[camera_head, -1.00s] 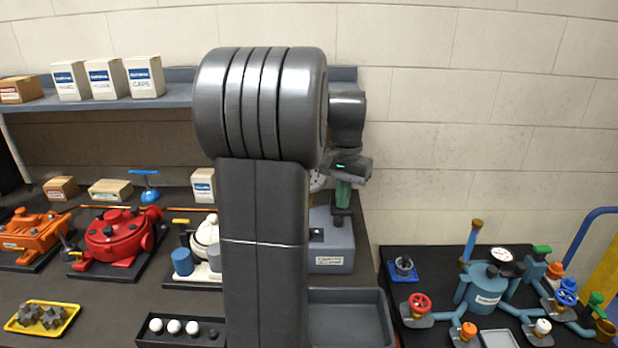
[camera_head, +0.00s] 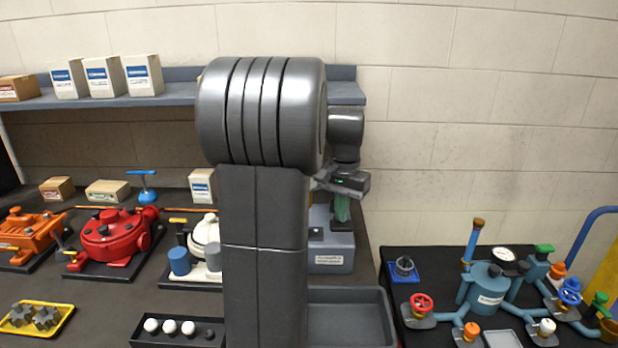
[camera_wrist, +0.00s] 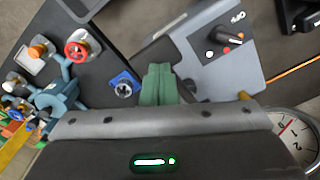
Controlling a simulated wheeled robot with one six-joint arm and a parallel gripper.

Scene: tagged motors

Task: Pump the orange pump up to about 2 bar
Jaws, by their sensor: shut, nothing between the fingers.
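The orange pump (camera_head: 30,238) stands on a dark base at the far left of the bench in the head view, partly cut off by the picture's edge. My gripper (camera_head: 342,208) is far to its right, over the grey box-shaped unit (camera_head: 330,262). Its green fingers show pressed together and empty in the wrist view (camera_wrist: 159,84). A round white dial gauge (camera_wrist: 300,140) with a red needle shows at lower right in the wrist view, partly hidden by my gripper body; I cannot read its value or tell what it belongs to.
A red machine (camera_head: 110,240) and a white one (camera_head: 205,236) stand between the orange pump and my arm. A grey tray (camera_head: 345,318) lies in front of the grey unit. Blue pipework with valves (camera_head: 485,285) stands at right. A shelf (camera_head: 180,94) runs behind.

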